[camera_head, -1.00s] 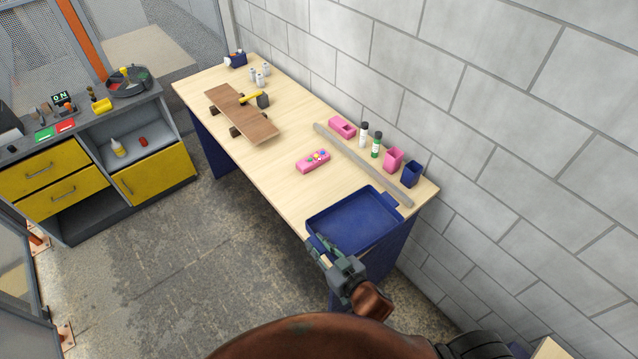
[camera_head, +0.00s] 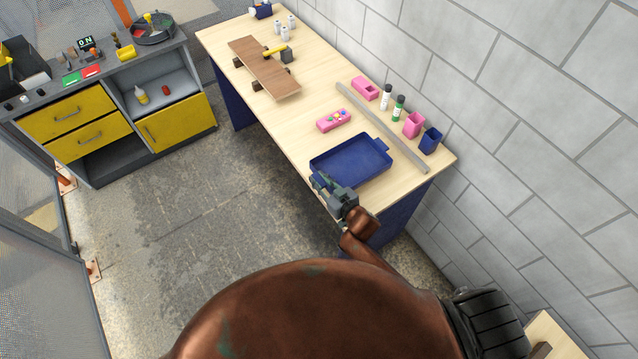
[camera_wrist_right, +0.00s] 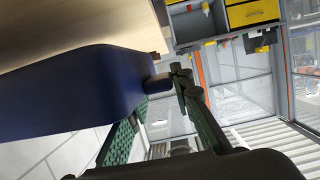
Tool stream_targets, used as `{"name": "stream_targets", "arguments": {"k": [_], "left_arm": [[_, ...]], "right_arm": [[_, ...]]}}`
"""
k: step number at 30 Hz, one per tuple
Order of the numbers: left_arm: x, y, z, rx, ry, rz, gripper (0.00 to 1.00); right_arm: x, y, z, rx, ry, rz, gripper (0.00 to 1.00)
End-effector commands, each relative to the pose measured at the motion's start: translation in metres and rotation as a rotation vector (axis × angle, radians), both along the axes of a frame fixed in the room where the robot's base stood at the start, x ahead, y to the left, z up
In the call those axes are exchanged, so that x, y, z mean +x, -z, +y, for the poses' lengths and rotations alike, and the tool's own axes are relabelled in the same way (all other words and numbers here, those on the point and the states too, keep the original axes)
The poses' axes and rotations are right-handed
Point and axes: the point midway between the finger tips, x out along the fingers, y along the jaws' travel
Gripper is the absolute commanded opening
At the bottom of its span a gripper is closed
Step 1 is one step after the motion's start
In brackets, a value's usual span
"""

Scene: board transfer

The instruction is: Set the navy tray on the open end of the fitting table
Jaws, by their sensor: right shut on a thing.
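The navy tray (camera_head: 352,178) is over the near end of the fitting table (camera_head: 408,178), level or nearly so, and looks empty. I cannot tell whether its underside touches the tabletop. My right gripper (camera_head: 330,187) is shut on the tray's near handle. In the right wrist view the tray (camera_wrist_right: 70,95) fills the left side, and its handle (camera_wrist_right: 158,83) sits at the gripper's fingers (camera_wrist_right: 165,100). Part of the near tabletop is hidden under the tray. My left gripper is not in view.
A grey straight bar (camera_head: 385,130) lies right of the tray. Beyond it stand a navy cup (camera_head: 430,141), a pink cup (camera_head: 413,125) and bottles. A pink box with coloured dots (camera_head: 333,120) lies behind the tray. A skateboard-like board (camera_head: 263,68) lies farther back. A wall borders the right.

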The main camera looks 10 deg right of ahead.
Motion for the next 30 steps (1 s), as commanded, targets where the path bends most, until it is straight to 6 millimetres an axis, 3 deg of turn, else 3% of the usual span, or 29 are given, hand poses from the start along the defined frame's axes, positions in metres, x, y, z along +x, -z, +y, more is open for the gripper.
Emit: {"name": "stream_targets", "arguments": {"k": [5, 11, 18, 19, 26, 30], "left_arm": [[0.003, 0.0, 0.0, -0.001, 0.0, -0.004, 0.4], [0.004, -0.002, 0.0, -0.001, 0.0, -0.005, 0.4], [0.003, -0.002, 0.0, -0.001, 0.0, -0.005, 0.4], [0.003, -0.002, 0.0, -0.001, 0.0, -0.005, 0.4], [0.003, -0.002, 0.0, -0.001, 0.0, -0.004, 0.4], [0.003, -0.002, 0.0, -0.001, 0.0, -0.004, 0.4]], "right_arm": [[0.01, 0.01, -0.001, -0.002, 0.0, -0.002, 0.0], [0.009, 0.036, 0.0, 0.001, 0.001, 0.0, 0.0], [0.009, 0.04, -0.001, 0.0, 0.0, -0.002, 0.0], [0.009, 0.041, -0.001, 0.001, 0.0, 0.0, 0.22], [0.009, 0.041, -0.001, 0.0, 0.0, 0.0, 0.38], [0.009, 0.041, -0.001, 0.0, 0.0, 0.0, 0.39]]}}
